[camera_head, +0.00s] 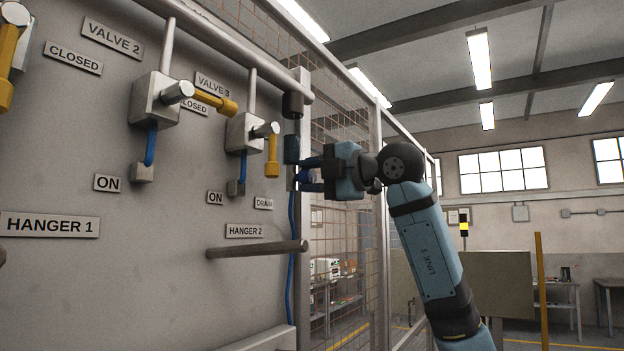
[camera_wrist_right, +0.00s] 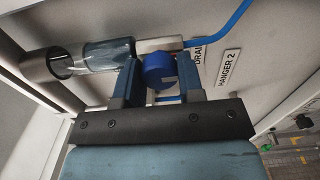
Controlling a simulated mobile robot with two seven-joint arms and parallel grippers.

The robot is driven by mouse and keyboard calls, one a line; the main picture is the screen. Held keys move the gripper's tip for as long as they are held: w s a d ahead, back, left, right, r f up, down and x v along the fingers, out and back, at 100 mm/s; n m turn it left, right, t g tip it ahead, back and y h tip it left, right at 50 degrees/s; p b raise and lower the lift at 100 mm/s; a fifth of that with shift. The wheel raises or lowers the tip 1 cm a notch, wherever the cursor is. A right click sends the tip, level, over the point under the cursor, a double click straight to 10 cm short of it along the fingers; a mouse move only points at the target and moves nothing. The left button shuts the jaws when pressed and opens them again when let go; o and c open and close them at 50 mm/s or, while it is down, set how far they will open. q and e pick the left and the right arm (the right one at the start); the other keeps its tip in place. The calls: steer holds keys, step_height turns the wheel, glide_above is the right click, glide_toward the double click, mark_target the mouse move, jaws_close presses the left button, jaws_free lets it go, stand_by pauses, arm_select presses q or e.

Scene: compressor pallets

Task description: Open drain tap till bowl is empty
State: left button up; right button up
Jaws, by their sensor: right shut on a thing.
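The drain bowl (camera_head: 291,149) hangs upright below a dark cap (camera_head: 292,105) at the panel's right edge. In the right wrist view, the bowl (camera_wrist_right: 108,52) lies sideways; its part near the cap looks clear and the rest blue-grey. I cannot tell its liquid level for sure. The round blue drain tap (camera_wrist_right: 159,71) sits just below the bowl's outlet. My right gripper (camera_wrist_right: 160,78) is shut on the tap, one finger on each side. In the head view, the right gripper (camera_head: 308,174) reaches in from the right and mostly hides the tap. My left gripper is not in view.
A blue hose (camera_head: 291,240) runs down from the tap. The DRAIN label (camera_head: 264,203) is left of it. Yellow-handled valves (camera_head: 271,156) are on the panel. A hanger bar (camera_head: 257,249) juts out below the gripper. A mesh fence (camera_head: 345,130) stands behind my arm.

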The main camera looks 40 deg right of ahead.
steer(key=shift+m, duration=0.3)
steer(key=o, duration=0.9)
steer(key=shift+s, duration=0.1)
steer(key=b+v, duration=0.2)
steer(key=v, duration=1.1)
steer(key=shift+s+d, duration=0.1)
steer(key=shift+s, duration=0.2)
